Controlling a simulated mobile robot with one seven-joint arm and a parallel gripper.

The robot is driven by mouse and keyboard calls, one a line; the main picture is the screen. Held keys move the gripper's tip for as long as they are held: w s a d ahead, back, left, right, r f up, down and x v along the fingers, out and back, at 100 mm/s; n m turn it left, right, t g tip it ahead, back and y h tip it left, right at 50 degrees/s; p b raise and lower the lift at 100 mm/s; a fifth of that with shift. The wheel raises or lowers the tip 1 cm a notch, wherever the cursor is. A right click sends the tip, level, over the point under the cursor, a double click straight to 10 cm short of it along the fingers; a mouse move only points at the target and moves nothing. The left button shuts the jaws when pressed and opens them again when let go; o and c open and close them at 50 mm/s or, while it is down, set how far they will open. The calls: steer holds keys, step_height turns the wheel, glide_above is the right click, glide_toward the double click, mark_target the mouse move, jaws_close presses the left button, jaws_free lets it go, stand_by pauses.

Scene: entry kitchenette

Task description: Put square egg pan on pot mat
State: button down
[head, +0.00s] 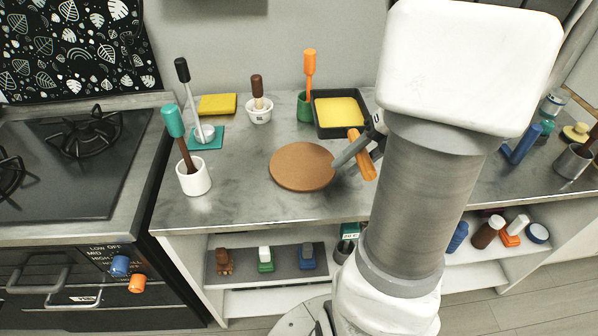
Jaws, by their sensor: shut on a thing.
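The square egg pan (324,128) is black with a yellow inside and an orange handle (363,160) pointing toward the front. It is on the grey counter, behind and to the right of the pot mat; I cannot tell whether it is slightly raised. The pot mat (302,166) is a round brown disc lying flat and bare near the counter's middle. My gripper (357,151) is at the pan's handle and shut on it, right of the mat. My arm hides part of the gripper and the counter to the right.
A white cup (194,179) with a teal-handled tool stands left of the mat. Behind are a yellow block (217,104), a white pot (259,111) and a green cup (305,106) with an orange-handled tool. A stove (75,165) is left. The counter before the mat is clear.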

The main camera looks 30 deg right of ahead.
steer(key=w+a+f+b, duration=0.1)
steer(key=w+a+f, duration=0.3)
steer(key=w, duration=0.1)
steer(key=w+a+f+b, duration=0.1)
steer(key=w+a+f, duration=0.1)
steer(key=a, duration=0.1)
steer(key=shift+w+b, duration=0.25)
steer(key=shift+b, duration=0.05)
steer(key=shift+f+b, duration=1)
steer(key=shift+f, duration=1)
steer(key=shift+f, duration=0.15)
steer(key=c, duration=0.5)
jaws_free()
